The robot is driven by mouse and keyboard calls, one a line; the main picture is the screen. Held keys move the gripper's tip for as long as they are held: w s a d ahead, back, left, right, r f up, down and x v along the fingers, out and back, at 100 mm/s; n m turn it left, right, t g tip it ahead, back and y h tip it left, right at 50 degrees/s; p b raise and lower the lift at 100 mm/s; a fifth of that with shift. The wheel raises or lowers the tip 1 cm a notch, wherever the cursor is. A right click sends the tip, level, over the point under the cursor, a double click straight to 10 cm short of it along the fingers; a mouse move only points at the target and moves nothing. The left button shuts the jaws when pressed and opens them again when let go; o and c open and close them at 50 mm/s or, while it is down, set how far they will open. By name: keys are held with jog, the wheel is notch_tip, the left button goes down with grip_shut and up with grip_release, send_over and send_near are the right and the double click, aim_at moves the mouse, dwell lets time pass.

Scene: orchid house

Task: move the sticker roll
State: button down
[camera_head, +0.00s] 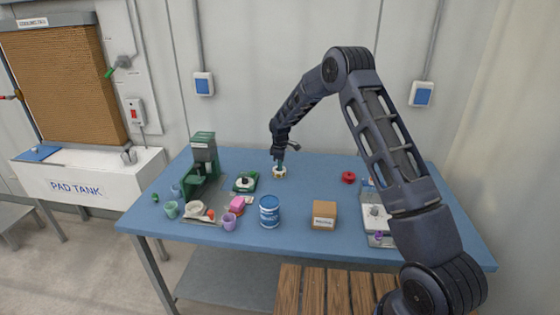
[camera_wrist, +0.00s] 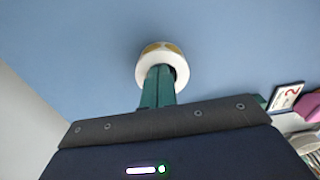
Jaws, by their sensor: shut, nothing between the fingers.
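The sticker roll (camera_head: 279,174) is a small white ring with yellowish marks at the back middle of the blue table. In the wrist view the roll (camera_wrist: 150,52) shows just beyond my fingertips. My gripper (camera_head: 281,163) points down over the roll, and its teal fingers show in the wrist view (camera_wrist: 159,72). The fingers are together with nothing between them. Their tips overlap the roll's centre hole; I cannot tell whether they are inside it or just above it. They hide part of the roll's near side.
On the blue table (camera_head: 300,178), a green scale-like device (camera_head: 245,182) stands left of the roll. A blue-and-white tin (camera_head: 269,212) and a cardboard box (camera_head: 324,215) stand nearer the front. A red ring (camera_head: 348,177) lies to the right. The table around the roll is mostly clear.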

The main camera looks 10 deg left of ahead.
jog(key=shift+f, duration=0.5)
jog(key=d, duration=2)
jog(key=shift+d, duration=0.25)
